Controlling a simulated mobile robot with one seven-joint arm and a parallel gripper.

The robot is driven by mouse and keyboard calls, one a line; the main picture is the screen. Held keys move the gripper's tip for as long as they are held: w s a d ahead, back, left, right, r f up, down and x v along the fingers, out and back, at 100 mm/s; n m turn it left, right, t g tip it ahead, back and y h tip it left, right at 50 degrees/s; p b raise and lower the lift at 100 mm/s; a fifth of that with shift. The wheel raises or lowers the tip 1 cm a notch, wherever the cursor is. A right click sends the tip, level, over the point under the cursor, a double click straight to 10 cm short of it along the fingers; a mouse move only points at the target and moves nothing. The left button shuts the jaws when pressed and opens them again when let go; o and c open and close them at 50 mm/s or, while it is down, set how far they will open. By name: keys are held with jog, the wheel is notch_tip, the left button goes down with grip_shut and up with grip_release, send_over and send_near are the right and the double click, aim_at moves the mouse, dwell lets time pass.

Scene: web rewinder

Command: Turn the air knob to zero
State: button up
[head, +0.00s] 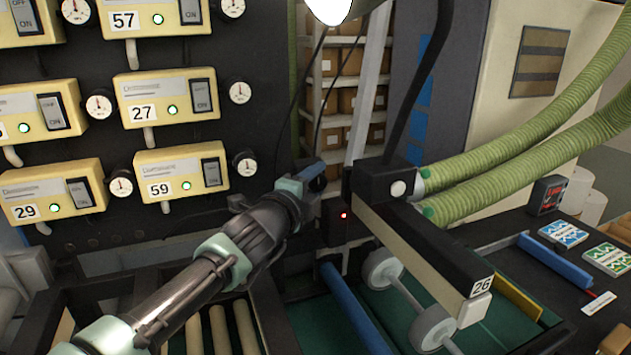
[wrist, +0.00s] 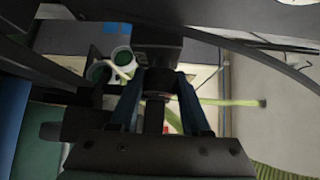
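My gripper (head: 312,176) is at the end of the arm in the middle of the head view, beside a dark machine part with a small red light (head: 343,215). In the wrist view, the two blue fingers of my gripper (wrist: 159,84) stand on either side of a dark round piece (wrist: 157,82), which may be the air knob. A dark block (wrist: 158,48) lies just beyond it. The fingers are apart and very close to the round piece; I cannot tell whether they touch it. No marking or pointer on it can be read.
A panel with yellow switch boxes (head: 170,98) and gauges (head: 240,92) stands at left. Green hoses (head: 500,165) run to a black arm labelled 26 (head: 425,250) right of my gripper. White rollers (head: 385,268) and a blue bar (head: 350,310) lie below.

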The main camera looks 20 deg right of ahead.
grip_shut()
jog(key=f+n+b, duration=0.1)
jog(key=b, duration=0.2)
jog(key=shift+t+h, duration=0.3)
jog(key=shift+t, duration=0.1)
jog(key=shift+r+n+t+h+b, duration=0.1)
jog(key=shift+n+t+h+b, duration=0.25)
jog(key=shift+b, duration=0.75)
jog(key=shift+r+n+b, duration=0.3)
jog(key=shift+n+b, duration=0.05)
jog(key=shift+b, duration=0.1)
jog(key=o, duration=0.6)
grip_release()
jog(key=shift+r, duration=0.1)
